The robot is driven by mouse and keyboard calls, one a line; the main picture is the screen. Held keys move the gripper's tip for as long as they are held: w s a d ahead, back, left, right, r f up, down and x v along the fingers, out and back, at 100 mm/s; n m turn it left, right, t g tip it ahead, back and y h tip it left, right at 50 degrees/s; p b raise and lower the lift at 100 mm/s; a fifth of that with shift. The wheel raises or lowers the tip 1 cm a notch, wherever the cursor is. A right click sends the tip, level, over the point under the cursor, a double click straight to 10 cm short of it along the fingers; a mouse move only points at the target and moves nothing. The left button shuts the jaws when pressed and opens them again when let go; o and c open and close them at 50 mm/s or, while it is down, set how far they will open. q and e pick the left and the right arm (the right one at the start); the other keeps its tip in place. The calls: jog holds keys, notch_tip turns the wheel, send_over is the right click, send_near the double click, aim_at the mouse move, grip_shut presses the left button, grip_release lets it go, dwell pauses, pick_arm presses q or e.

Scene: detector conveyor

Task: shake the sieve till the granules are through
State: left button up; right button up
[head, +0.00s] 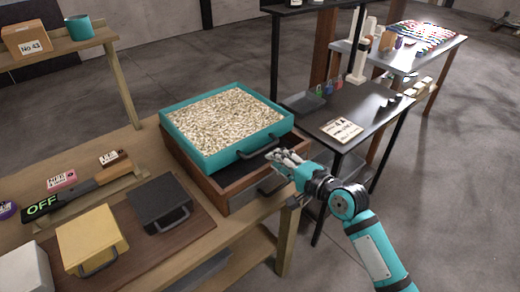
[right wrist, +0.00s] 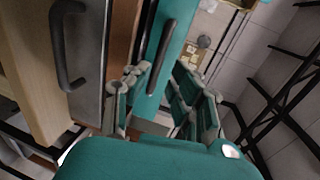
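The sieve (head: 172,128) is a teal square tray full of pale granules (head: 225,118), resting on a brown wooden frame (head: 225,195) on the bench. Its dark handle (head: 262,148) is on the near right side. My right gripper (head: 281,157) is just right of that handle. In the right wrist view its fingers (right wrist: 160,88) are spread, with the sieve handle (right wrist: 158,58) in line with the gap between them. I cannot tell if they touch it. My left gripper is not in view.
A black box (head: 158,200) and a yellow box (head: 90,238), both with handles, stand on the wooden bench (head: 225,238). A sign (head: 43,205) reads OFF. A dark table (head: 370,122) with a card (head: 342,130) stands behind my right arm. Floor is open at right.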

aim_at(262, 152)
jog(key=x, duration=0.8)
jog(key=shift+c, duration=0.3)
grip_shut()
